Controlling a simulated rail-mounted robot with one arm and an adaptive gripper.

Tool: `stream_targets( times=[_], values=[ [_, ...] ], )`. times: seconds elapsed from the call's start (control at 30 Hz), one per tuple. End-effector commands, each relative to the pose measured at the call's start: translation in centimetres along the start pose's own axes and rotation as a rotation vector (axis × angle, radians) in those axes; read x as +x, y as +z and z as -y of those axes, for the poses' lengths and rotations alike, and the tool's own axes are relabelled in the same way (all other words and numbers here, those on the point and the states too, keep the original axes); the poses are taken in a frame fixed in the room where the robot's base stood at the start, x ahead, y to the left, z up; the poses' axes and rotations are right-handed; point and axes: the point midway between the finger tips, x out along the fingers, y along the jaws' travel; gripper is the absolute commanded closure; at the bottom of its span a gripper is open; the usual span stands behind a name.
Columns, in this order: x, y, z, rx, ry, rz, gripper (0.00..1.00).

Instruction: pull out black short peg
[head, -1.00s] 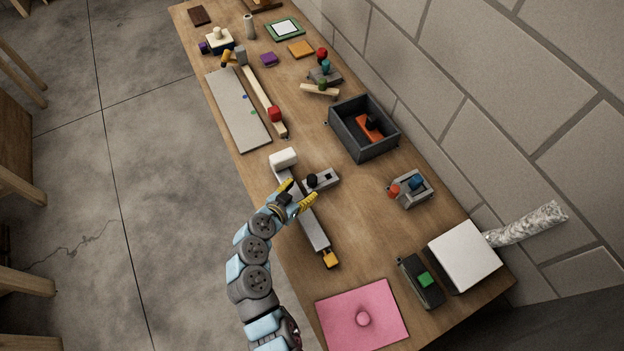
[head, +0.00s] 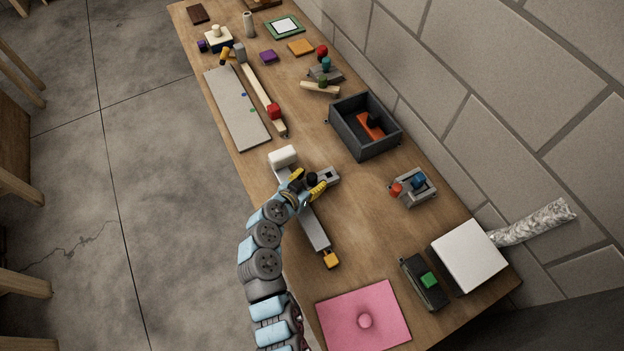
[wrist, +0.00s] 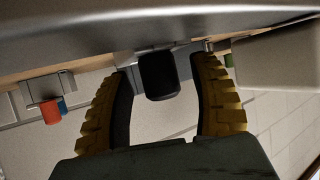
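The black short peg (head: 312,178) sits in a small grey metal block (head: 328,176) near the middle of the table. In the wrist view the black peg (wrist: 158,76) stands out from the grey metal, between my two yellow-and-black fingers. My gripper (head: 308,183) is open, one finger on each side of the peg. The wrist view shows a gap between the peg and each finger of my gripper (wrist: 162,82). The peg's inserted part is hidden in the block.
A long grey bar with a white block (head: 283,156) and an orange end (head: 329,259) lies beside the peg's block. A dark open box (head: 365,127) stands behind. A grey fixture with red and blue pegs (head: 412,187) is to the right. Bare table lies between them.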

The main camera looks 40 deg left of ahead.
Motion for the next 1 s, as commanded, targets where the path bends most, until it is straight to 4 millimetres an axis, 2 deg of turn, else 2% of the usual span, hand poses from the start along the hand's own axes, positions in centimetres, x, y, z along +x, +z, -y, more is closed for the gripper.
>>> stream_targets(
  times=[0.03,0.1,0.2,1.0],
  values=[
    [0.00,-0.01,0.01,0.000,0.000,0.000,0.55],
    [0.00,0.01,0.00,0.000,0.000,0.000,0.75],
    [-0.01,0.00,0.00,0.000,0.000,0.000,1.00],
    [-0.35,-0.68,0.01,0.000,0.000,-0.001,1.00]
  ],
)
